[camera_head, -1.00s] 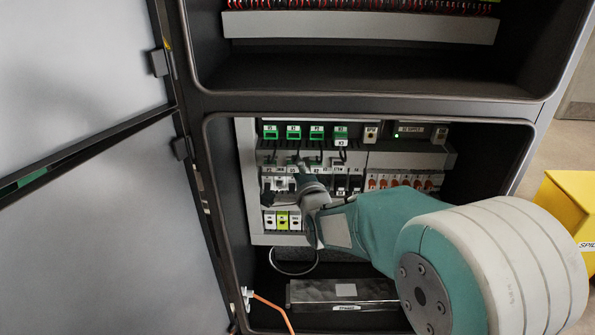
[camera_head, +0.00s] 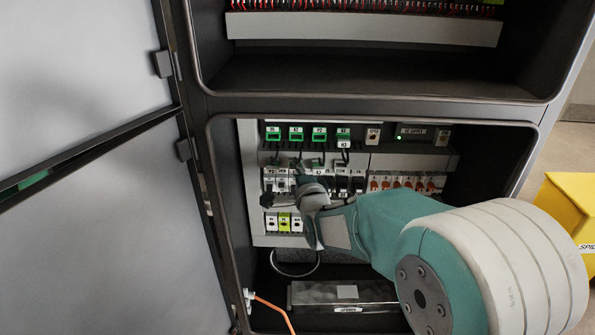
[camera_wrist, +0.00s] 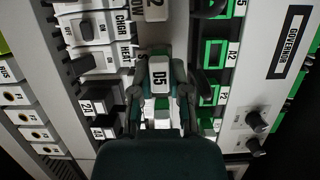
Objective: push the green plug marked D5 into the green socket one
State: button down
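The plug marked D5 (camera_wrist: 158,75) sits between the fingers of my gripper (camera_wrist: 158,100) in the wrist view, its white label facing the camera. The fingers look closed on its sides; its lower part is partly hidden by them. In the head view my gripper (camera_head: 303,177) is in front of the panel, just below the row of green sockets. The green sockets (camera_head: 296,133) stand in a row at the panel's top; which one is socket one I cannot read. In the wrist view green sockets (camera_wrist: 212,53) lie to the right of my gripper, apart from the plug.
White breakers (camera_wrist: 92,28) flank my gripper on the left in the wrist view. Orange-switched breakers (camera_head: 405,182) are right of it in the head view. The dark cabinet walls enclose the panel. A box (camera_head: 345,293) lies on the cabinet floor, and an orange cable (camera_head: 275,309) hangs at lower left.

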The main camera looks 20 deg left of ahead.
jog(key=shift+s+d, duration=0.15)
jog(key=shift+s, duration=0.45)
jog(key=shift+s+d, duration=0.15)
jog(key=shift+s, duration=0.4)
jog(key=s, duration=0.2)
jog(key=s+d, duration=0.1)
jog(key=s, duration=0.1)
jog(key=shift+s, duration=0.3)
dwell(0.5)
dwell(0.3)
jog(key=s+a+r, duration=0.1)
jog(key=a+r, duration=0.4)
jog(key=r, duration=0.1)
jog(key=shift+s+a+r, duration=0.15)
dwell(0.9)
jog(key=shift+w+a, duration=0.25)
jog(key=shift+w, duration=0.8)
jog(key=shift+w+a, duration=0.25)
jog(key=shift+w, duration=0.8)
jog(key=shift+w+a, duration=0.25)
jog(key=shift+w, duration=0.8)
jog(key=shift+w+a, duration=0.15)
jog(key=shift+w, duration=0.45)
jog(key=shift+w+a, duration=0.15)
jog(key=shift+w, duration=0.45)
